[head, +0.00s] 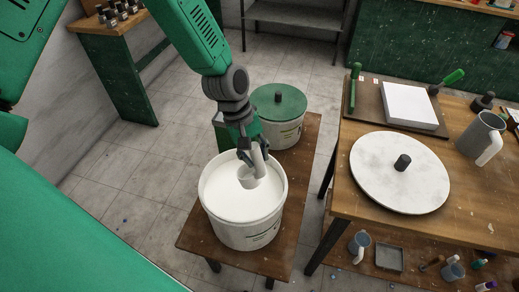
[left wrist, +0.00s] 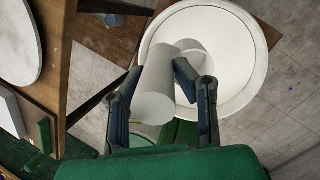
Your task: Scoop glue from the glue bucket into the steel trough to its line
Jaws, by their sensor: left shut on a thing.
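The glue bucket (head: 240,232) is white, open and full of white glue (head: 220,190); it stands on a low wooden bench. My left gripper (head: 252,153) is above it, shut on the pale handle of a scoop. The scoop (head: 256,178) has its cup down at the glue inside the rim. In the left wrist view, the fingers (left wrist: 158,90) close on either side of the thick handle (left wrist: 154,88), and the bucket (left wrist: 260,62) lies beyond. How full the cup is cannot be told. I cannot make out the steel trough. My right gripper is not in view.
A bucket with a green lid (head: 281,102) stands behind the glue bucket. On the workbench (head: 350,220) at right are a round white slab with a dark knob (head: 390,182), a white block (head: 408,105) and a grey jug (head: 480,135). Tiled floor is clear at left.

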